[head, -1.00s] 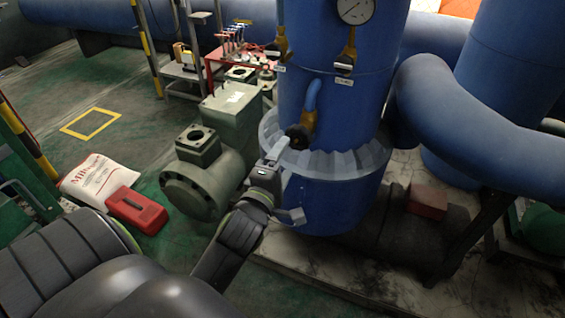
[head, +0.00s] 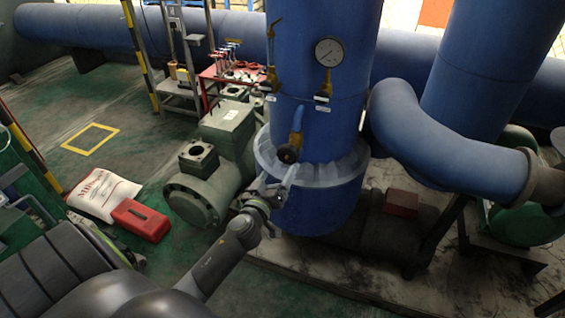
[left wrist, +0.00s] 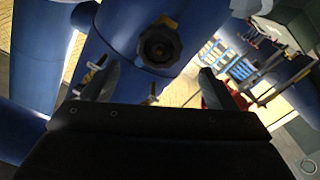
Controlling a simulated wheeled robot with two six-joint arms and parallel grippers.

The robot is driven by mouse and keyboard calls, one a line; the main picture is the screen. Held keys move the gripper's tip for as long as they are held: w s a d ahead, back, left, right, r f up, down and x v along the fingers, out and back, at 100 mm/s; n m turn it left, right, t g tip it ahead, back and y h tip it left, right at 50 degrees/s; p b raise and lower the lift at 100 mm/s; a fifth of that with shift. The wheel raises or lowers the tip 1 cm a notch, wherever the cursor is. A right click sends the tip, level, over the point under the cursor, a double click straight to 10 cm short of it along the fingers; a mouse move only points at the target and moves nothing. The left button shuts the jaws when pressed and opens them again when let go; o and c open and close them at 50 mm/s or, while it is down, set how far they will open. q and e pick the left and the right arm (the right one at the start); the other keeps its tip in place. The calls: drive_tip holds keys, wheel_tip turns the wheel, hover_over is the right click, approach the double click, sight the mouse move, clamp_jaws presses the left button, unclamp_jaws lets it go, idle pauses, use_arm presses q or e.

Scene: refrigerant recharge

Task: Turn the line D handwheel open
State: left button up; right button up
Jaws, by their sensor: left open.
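A dark round handwheel (head: 288,154) sits on a brass valve at the end of a short blue pipe on the front of the big blue tank (head: 325,110). I cannot read a line label on it. In the left wrist view the handwheel (left wrist: 159,45) faces the camera, beyond and between the fingers. My left gripper (head: 277,178) is open, just below and in front of the handwheel. Its two fingers (left wrist: 155,82) are spread with nothing between them, and the handwheel looks apart from them. My right gripper is not in view.
A pale collar (head: 335,178) rings the tank below the valve. A gauge (head: 328,52) and brass valves are higher up. A green-grey machine (head: 205,185) stands left of the gripper. A red case (head: 140,219) and white sack (head: 102,194) lie on the floor. A thick blue pipe bends at right.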

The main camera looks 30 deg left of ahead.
sight(287, 157)
use_arm(q)
drive_tip(key=x, duration=0.7)
drive_tip(key=shift+w+p, duration=0.15)
drive_tip(key=shift+p, duration=0.15)
drive_tip(key=c, duration=1)
drive_tip(key=shift+o, duration=0.2)
drive_tip(key=shift+f+n+b, duration=0.15)
drive_tip(key=shift+n+b, duration=0.35)
drive_tip(key=shift+b, duration=0.05)
drive_tip(key=shift+n+b, duration=0.95)
drive_tip(key=shift+n, duration=0.15)
drive_tip(key=shift+n+b, duration=0.45)
drive_tip(key=shift+n, duration=0.15)
